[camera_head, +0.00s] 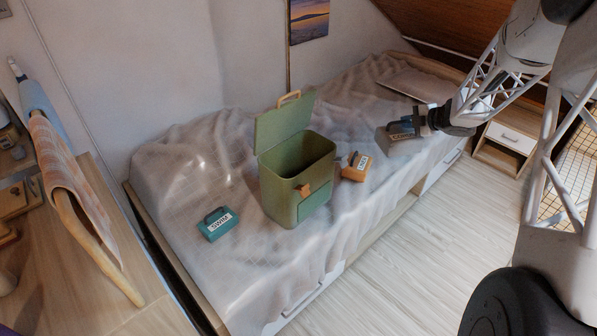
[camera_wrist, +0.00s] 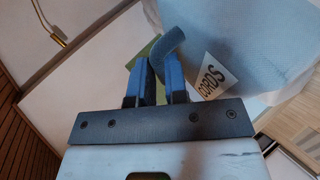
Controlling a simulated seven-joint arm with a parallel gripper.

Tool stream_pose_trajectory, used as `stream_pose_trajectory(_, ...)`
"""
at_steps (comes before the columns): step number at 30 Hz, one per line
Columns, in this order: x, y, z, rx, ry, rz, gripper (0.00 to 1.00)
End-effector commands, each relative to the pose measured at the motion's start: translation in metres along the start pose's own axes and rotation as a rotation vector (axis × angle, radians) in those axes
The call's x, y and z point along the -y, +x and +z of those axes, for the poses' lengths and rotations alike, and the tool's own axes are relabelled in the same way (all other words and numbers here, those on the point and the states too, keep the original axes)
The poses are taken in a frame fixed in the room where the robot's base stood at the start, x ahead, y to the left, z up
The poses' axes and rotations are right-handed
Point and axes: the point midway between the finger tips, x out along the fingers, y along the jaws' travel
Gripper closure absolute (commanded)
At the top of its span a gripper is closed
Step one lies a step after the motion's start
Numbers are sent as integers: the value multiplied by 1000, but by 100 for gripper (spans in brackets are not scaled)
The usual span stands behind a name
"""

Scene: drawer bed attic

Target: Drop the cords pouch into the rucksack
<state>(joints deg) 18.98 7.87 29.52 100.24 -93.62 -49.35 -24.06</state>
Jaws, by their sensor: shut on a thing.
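The green rucksack (camera_head: 283,190) stands upright on the bed with its lid (camera_head: 285,125) raised and its dark opening facing up. My gripper (camera_head: 418,122) is at the right of the bed, well apart from the rucksack. It is shut on the cords pouch (camera_head: 397,133), a blue-grey pouch. In the wrist view, the fingers (camera_wrist: 160,82) close on the pouch's dark blue handle loop (camera_wrist: 171,43), and the light blue pouch (camera_wrist: 255,45) carries a white CORDS label. I cannot tell whether the pouch is clear of the bed.
An orange pouch (camera_head: 355,167) lies right of the rucksack. A teal pouch (camera_head: 215,224) lies at its left. The bed cover (camera_head: 200,170) is rumpled. A desk (camera_head: 60,280) with a chair is at the left; a small bedside shelf (camera_head: 508,137) is at the right.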

Motion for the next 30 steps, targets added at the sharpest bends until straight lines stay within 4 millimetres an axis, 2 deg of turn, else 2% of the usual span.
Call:
stream_pose_trajectory(8, -41, -15, 25, 32, 18, 10, 100)
stream_pose_trajectory(14, -66, 1, 15, 10, 6, 2, 100)
stream_pose_trajectory(22, -78, 42, -24, -59, -36, -15, 100)
stream_pose_trajectory(30, -78, 98, -88, -165, -101, -42, 100)
